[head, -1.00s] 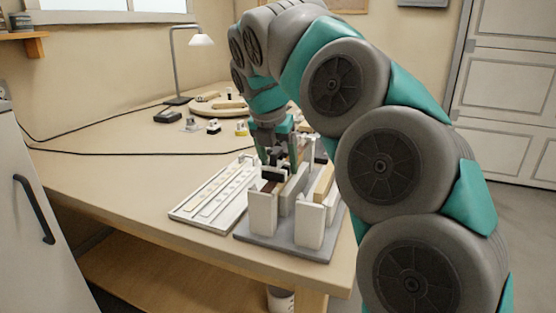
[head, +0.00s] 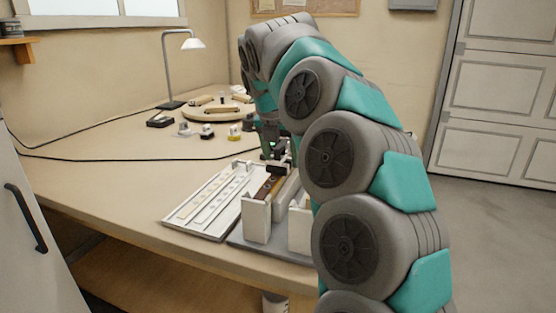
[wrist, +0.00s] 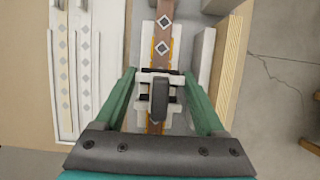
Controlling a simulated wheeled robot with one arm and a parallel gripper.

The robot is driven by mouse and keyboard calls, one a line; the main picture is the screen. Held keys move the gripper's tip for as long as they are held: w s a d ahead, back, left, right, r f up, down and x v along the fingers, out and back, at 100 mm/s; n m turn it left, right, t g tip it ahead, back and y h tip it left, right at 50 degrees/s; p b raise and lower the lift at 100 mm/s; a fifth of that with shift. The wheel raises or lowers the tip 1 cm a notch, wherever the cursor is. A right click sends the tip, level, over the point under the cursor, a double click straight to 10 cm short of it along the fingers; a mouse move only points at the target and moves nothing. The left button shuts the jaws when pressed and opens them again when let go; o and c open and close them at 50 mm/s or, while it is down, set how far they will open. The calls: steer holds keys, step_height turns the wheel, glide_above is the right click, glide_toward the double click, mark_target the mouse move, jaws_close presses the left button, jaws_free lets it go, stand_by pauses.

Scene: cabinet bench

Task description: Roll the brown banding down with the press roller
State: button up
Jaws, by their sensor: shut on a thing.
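The brown banding (wrist: 163,47) is a narrow strip with pale diamond marks, lying along a white piece in the fixture. Orange-yellow edging shows on both sides of it in the wrist view. The press roller (wrist: 159,100) has a pale frame and a dark, rounded middle part. It sits over the banding. My gripper (wrist: 160,74) is shut on the roller, one green finger on each side. In the head view my gripper (head: 270,142) is at the far part of the fixture, and the brown strip (head: 268,188) shows on the near side. Whether the roller touches the banding is hidden.
A white tray with diamond-marked strips (head: 212,200) lies left of the fixture. The fixture's upright white posts (head: 257,220) stand near the bench's front edge. Small clamps (head: 207,131), a round wooden board (head: 218,110) and a lamp (head: 190,45) are farther back. The bench's left part is clear.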

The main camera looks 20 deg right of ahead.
mark_target(273, 179)
steer(key=shift+w+d+f, duration=0.1)
steer(key=shift+w+d, duration=0.7)
steer(key=shift+w, duration=0.25)
steer(key=shift+w+d+f, duration=0.1)
steer(key=shift+w+d, duration=0.65)
steer(key=shift+w, duration=0.25)
steer(key=shift+w+d+r, duration=0.1)
steer(key=shift+w+d, duration=0.5)
steer(key=shift+w, duration=0.3)
steer(key=shift+s+a+r, duration=0.1)
steer(key=shift+s+a, duration=0.4)
steer(key=shift+s, duration=0.25)
steer(key=shift+s+a+r, duration=0.1)
steer(key=shift+s+a, duration=0.4)
steer(key=shift+s, duration=0.2)
steer(key=shift+s+a+f, duration=0.1)
steer(key=shift+s+a, duration=0.85)
steer(key=shift+s, duration=0.35)
steer(key=shift+s+a+f, duration=0.1)
steer(key=shift+s+a, duration=0.85)
steer(key=shift+s, duration=0.3)
steer(key=shift+s+a+r, duration=0.1)
steer(key=shift+s+a, duration=0.55)
steer(key=shift+s, duration=0.2)
steer(key=shift+s+a+r, duration=0.1)
steer(key=shift+s+a, duration=0.5)
steer(key=shift+s, duration=0.25)
steer(key=shift+r, duration=3)
